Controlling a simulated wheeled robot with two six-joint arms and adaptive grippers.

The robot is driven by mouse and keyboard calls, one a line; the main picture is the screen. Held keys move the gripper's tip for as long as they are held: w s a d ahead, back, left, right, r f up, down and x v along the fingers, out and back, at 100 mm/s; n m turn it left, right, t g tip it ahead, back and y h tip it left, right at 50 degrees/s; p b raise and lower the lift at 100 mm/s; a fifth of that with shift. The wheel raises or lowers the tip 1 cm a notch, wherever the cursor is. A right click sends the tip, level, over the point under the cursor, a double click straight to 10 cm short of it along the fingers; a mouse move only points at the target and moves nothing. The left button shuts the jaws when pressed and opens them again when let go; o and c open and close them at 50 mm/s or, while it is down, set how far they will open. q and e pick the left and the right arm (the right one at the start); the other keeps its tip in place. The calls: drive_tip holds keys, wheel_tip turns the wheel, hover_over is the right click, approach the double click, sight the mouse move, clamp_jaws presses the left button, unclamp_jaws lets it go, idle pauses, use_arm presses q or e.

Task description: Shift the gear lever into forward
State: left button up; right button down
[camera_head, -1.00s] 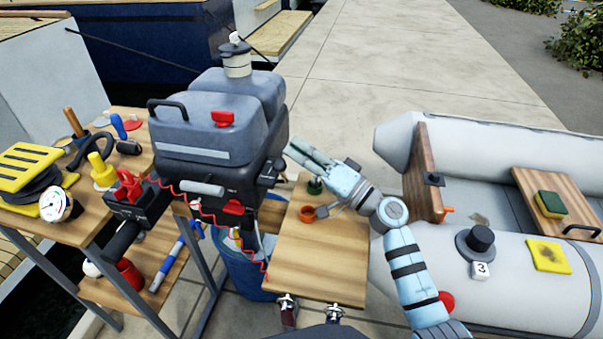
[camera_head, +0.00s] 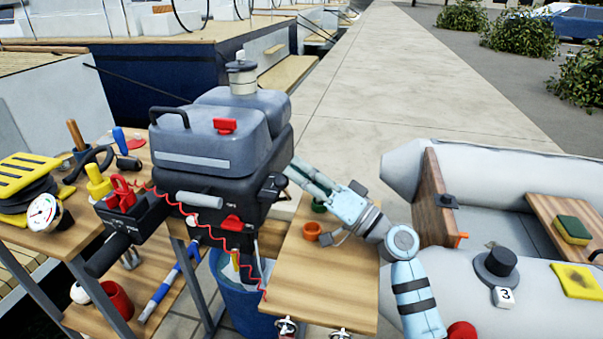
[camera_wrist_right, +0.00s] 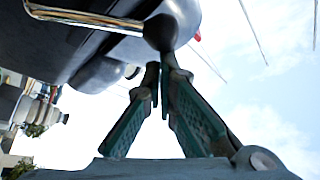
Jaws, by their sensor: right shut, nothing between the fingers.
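The outboard motor (camera_head: 215,160), grey on top and black below, stands at the centre left of the head view. The gear lever (camera_head: 272,187) is a small dark part on its right side. In the wrist view the lever shows as a shiny metal rod (camera_wrist_right: 85,17) ending in a dark rounded knob (camera_wrist_right: 160,32). My right gripper (camera_head: 291,170) reaches in from the right with its fingers beside the lever. In the wrist view the right gripper (camera_wrist_right: 162,66) is shut and empty, its tips close to the knob; contact cannot be told. My left gripper is out of view.
A tool bench (camera_head: 65,235) stands left of the motor. A grey inflatable boat (camera_head: 440,285) lies to the right. The paved dock behind is clear.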

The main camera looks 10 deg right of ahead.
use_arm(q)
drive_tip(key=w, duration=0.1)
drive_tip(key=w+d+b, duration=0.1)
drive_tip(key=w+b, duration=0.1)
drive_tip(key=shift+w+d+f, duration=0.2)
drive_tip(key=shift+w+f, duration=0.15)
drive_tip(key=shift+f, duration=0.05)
use_arm(e)
drive_tip(key=s+d, duration=0.4)
drive_tip(key=d, duration=0.4)
drive_tip(key=shift+s+f, duration=0.25)
drive_tip(key=shift+s, duration=0.05)
drive_tip(key=shift+d, duration=0.1)
